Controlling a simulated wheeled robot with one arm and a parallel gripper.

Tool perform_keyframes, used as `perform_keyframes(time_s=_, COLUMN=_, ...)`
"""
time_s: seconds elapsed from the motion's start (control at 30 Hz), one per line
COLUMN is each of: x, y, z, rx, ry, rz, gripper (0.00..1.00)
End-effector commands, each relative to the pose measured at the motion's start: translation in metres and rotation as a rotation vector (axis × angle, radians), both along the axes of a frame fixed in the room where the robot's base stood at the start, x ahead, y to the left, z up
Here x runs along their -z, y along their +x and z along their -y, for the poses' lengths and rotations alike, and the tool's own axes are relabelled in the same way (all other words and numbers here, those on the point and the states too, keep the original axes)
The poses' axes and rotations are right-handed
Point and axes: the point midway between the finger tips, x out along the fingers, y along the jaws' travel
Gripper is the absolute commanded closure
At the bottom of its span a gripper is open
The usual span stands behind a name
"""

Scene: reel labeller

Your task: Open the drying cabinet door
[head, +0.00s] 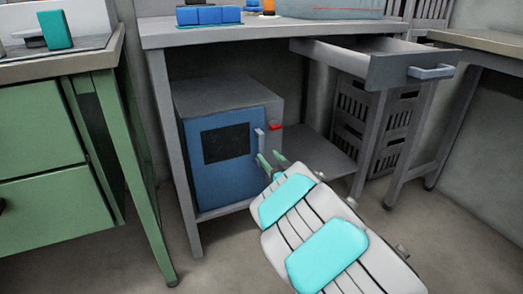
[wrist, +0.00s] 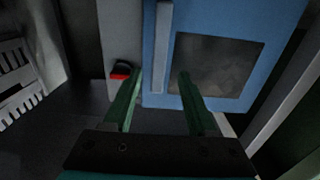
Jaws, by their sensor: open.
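The drying cabinet (head: 230,98) is a grey box with a blue door (head: 205,172), standing on the low shelf under the workbench. The door has a dark window and looks shut. Its upright grey handle (head: 259,141) is on the door's right side in the head view. In the wrist view the blue door (wrist: 285,30) fills the upper right, with the handle (wrist: 161,45) ahead of the gap between my fingers. My gripper (head: 270,160) is open and empty, just in front of the handle's lower end; it also shows in the wrist view (wrist: 161,75). I see no contact with the handle.
A red switch (head: 275,126) sits on the cabinet front beside the handle. An open drawer (head: 400,67) juts out above right. Dark slatted crates (head: 375,125) stand behind at the right. A bench leg (head: 175,155) stands left of the cabinet, near a green cabinet (head: 40,140).

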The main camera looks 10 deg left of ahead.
Motion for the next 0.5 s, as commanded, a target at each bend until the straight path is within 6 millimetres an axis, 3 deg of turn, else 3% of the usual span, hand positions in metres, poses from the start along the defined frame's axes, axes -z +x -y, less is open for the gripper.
perform_keyframes(time_s=0.5, x=0.001, y=0.049, z=-0.033, rx=0.001, ry=-0.001, rz=-0.001, gripper=0.43)
